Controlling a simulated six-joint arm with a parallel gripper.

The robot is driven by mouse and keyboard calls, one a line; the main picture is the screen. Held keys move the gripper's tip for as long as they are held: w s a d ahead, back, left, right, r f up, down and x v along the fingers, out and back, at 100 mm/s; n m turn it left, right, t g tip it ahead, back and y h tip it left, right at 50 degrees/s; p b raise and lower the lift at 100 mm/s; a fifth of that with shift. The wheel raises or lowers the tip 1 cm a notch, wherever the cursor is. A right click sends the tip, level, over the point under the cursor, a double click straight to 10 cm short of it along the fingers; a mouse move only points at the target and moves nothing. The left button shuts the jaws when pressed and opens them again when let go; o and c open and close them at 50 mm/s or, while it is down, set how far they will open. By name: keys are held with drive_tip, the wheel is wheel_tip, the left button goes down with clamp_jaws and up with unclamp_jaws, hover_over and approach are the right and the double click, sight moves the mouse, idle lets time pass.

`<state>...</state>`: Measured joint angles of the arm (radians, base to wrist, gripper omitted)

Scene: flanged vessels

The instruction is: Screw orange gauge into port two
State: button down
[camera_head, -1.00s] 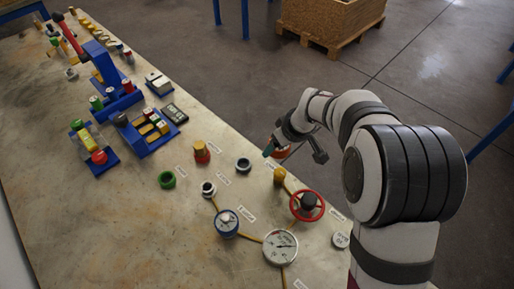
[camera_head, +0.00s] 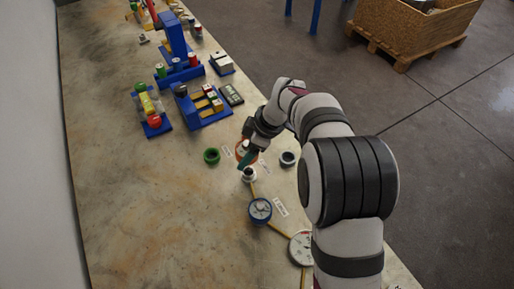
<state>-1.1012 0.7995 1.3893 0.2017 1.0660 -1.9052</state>
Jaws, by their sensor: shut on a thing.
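My gripper (camera_head: 248,157) is shut on the orange gauge (camera_head: 241,151), which shows as an orange rim with a pale face, partly covered by the jaws. The gripper and gauge are just behind and over a white port with a dark opening (camera_head: 249,175) on the pipe. I cannot tell whether the gauge touches the port. The small labels are too small to read, so I cannot tell from them which port is port two.
A blue-rimmed gauge (camera_head: 260,209) and a white gauge (camera_head: 299,246), partly hidden by my arm, stand in front. A green ring (camera_head: 211,156) and a dark ring (camera_head: 287,158) flank the gripper. Blue racks (camera_head: 200,112) stand behind. The left tabletop (camera_head: 140,220) is clear.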

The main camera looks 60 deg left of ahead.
hover_over(244, 171)
drive_tip(key=shift+w+d+f, duration=0.15)
drive_tip(key=shift+f, duration=0.7)
drive_tip(key=shift+w+d+f, duration=0.1)
drive_tip(key=shift+f, duration=0.7)
drive_tip(key=shift+w+d+f, duration=0.15)
drive_tip(key=shift+f, duration=0.7)
drive_tip(key=shift+f, duration=0.15)
drive_tip(key=shift+f, duration=1.05)
